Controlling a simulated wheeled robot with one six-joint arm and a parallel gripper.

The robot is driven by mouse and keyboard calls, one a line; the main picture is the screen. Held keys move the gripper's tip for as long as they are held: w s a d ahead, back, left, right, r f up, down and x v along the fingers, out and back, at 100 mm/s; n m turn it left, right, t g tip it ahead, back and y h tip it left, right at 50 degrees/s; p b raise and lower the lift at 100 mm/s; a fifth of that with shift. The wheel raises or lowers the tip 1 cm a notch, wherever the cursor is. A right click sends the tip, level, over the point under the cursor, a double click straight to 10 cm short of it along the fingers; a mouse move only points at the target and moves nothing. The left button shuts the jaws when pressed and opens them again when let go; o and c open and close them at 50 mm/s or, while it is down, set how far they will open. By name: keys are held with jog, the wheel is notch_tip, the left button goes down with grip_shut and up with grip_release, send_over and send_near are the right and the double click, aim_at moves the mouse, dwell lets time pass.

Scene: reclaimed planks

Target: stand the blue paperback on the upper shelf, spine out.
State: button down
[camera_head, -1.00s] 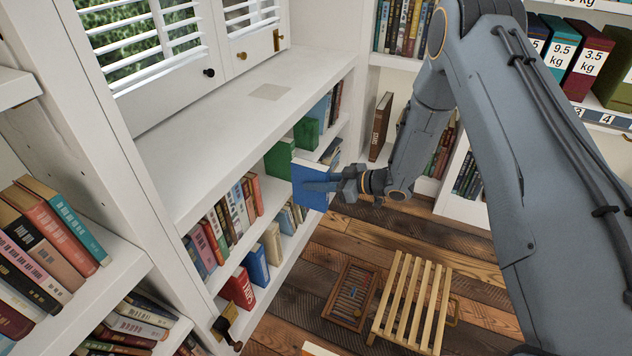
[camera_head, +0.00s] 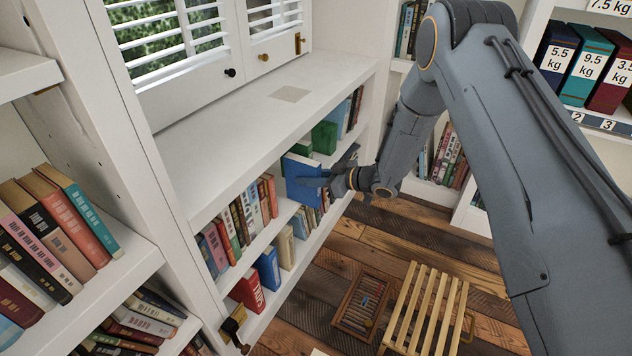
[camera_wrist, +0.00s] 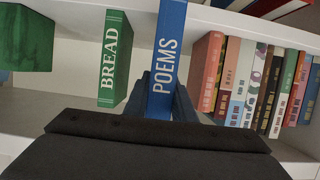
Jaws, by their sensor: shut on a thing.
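The blue paperback (camera_head: 303,178) is upright at the open front of the upper shelf (camera_head: 284,212). In the wrist view its spine, lettered POEMS (camera_wrist: 167,62), faces my camera. My gripper (camera_head: 322,183) is shut on the spine side of the book, with dark fingers on both sides of it in the wrist view (camera_wrist: 168,103). In the wrist view a green book lettered BREAD (camera_wrist: 113,60) stands to its left and a row of books to its right, with narrow gaps. I cannot tell whether the blue book's bottom touches the shelf board.
Another green block or book (camera_wrist: 27,38) stands farther left in the wrist view. A row of mixed books (camera_head: 240,217) fills the nearer part of the shelf. A white countertop (camera_head: 255,120) lies above. A slatted wooden stool (camera_head: 425,305) and a small crate (camera_head: 364,304) are on the plank floor.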

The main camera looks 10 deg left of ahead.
aim_at(287, 170)
jog(key=shift+w+a+b, duration=0.4)
jog(key=shift+w+a, duration=0.05)
jog(key=shift+a, duration=0.85)
jog(key=shift+w+a+b, duration=0.45)
jog(key=shift+w+a, duration=0.05)
jog(key=shift+a, duration=0.8)
jog(key=shift+w+a+b, duration=0.4)
jog(key=shift+w+a, duration=0.05)
jog(key=shift+a, duration=0.85)
jog(key=shift+f, duration=0.25)
jog(key=c, duration=1.4)
grip_release()
jog(key=shift+d, duration=0.1)
